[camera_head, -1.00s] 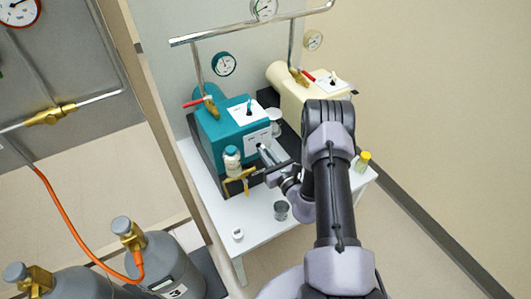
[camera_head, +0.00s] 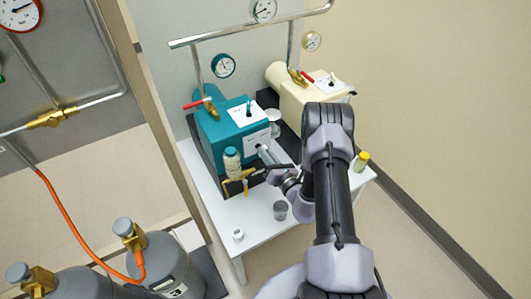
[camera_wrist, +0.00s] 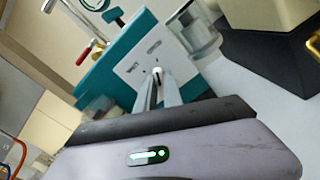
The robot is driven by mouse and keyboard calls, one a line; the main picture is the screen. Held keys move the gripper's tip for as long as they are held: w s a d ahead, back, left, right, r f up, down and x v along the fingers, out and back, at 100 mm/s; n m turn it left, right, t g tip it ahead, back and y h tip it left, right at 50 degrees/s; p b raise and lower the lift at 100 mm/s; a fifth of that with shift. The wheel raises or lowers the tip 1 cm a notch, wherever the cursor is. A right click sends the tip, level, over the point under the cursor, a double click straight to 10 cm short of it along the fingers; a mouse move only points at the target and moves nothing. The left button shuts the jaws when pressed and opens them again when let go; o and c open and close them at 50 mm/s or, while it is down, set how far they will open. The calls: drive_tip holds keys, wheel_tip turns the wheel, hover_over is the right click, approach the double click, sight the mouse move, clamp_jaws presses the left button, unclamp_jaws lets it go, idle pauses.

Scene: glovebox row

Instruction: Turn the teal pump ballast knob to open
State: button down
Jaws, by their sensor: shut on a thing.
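The teal pump (camera_head: 220,130) stands on the white table. The wrist view shows its teal body (camera_wrist: 113,80) and a white front panel (camera_wrist: 150,47) with small dark labels too blurred to read. A small pale knob (camera_wrist: 157,70) sits on this panel. My gripper (camera_wrist: 158,77) is shut on the knob, its two grey fingers meeting there. In the head view my gripper (camera_head: 262,150) reaches the lower front panel of the pump from the right. The knob is hidden in that view, and I cannot tell how far it is turned.
A teal-capped bottle (camera_head: 232,162) and brass fittings (camera_head: 240,184) are close left of my gripper. A clear vessel (camera_head: 273,116) and a cream pump (camera_head: 300,95) are to the right.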

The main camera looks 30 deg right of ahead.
idle(0.4)
drive_tip(key=c, duration=1.5)
unclamp_jaws()
drive_tip(key=shift+s, duration=0.1)
drive_tip(key=s+p, duration=0.1)
drive_tip(key=s, duration=0.4)
drive_tip(key=s+p, duration=0.1)
drive_tip(key=s, duration=0.5)
drive_tip(key=s+p, duration=0.1)
drive_tip(key=s, duration=0.5)
drive_tip(key=shift+s+d, duration=0.15)
drive_tip(key=shift+d, duration=0.15)
